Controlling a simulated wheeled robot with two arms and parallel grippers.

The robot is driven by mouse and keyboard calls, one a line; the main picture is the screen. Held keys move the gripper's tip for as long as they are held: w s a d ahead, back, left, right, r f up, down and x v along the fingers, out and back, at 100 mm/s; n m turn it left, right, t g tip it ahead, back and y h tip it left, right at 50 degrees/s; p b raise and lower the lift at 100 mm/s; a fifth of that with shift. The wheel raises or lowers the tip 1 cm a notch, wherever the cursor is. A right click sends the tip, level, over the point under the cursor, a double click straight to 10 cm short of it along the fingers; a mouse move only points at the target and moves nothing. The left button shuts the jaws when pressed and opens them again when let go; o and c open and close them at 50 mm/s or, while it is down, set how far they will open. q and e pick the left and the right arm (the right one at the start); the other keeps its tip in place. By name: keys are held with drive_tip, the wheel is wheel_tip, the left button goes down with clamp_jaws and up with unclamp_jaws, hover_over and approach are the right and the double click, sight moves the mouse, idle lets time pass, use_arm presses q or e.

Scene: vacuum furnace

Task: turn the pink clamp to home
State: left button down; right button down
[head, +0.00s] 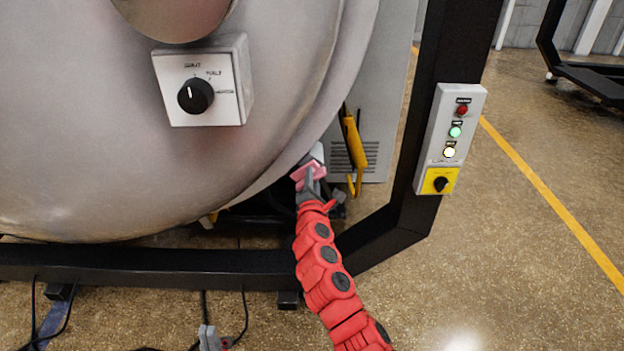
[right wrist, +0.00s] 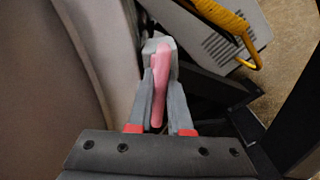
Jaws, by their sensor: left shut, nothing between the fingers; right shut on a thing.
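The pink clamp (head: 299,173) sits at the lower right edge of the big round furnace door (head: 120,140). In the right wrist view the clamp (right wrist: 162,78) is a long pink handle on a pale grey block (right wrist: 152,46). My right gripper (head: 311,182) is shut on the clamp. In the right wrist view the fingers of the right gripper (right wrist: 164,92) lie on either side of the handle. The handle looks slightly tilted there. My left gripper is in neither view.
A selector box with a black knob (head: 196,96) is on the door. A yellow handle (head: 354,145) hangs just right of the clamp. A black frame post (head: 420,130) carries a button panel (head: 452,138). A black beam (head: 140,264) runs below the door. The floor at right is open.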

drive_tip(key=m, duration=0.2)
drive_tip(key=m+b, duration=0.1)
drive_tip(key=shift+d+f+m, duration=0.1)
drive_tip(key=shift+f+m, duration=0.15)
drive_tip(key=shift+m, duration=0.05)
drive_tip(key=m+b, duration=0.2)
drive_tip(key=m, duration=0.1)
drive_tip(key=shift+f+m, duration=0.1)
drive_tip(key=shift+m, duration=0.2)
drive_tip(key=m+b, duration=0.2)
drive_tip(key=m, duration=0.2)
drive_tip(key=shift+m+b, duration=0.3)
drive_tip(key=shift+f+m+b, duration=0.15)
drive_tip(key=shift+m+b, duration=1)
drive_tip(key=shift+m, duration=0.65)
drive_tip(key=c, duration=0.8)
unclamp_jaws()
drive_tip(key=shift+c, duration=0.2)
drive_tip(key=shift+s, duration=0.1)
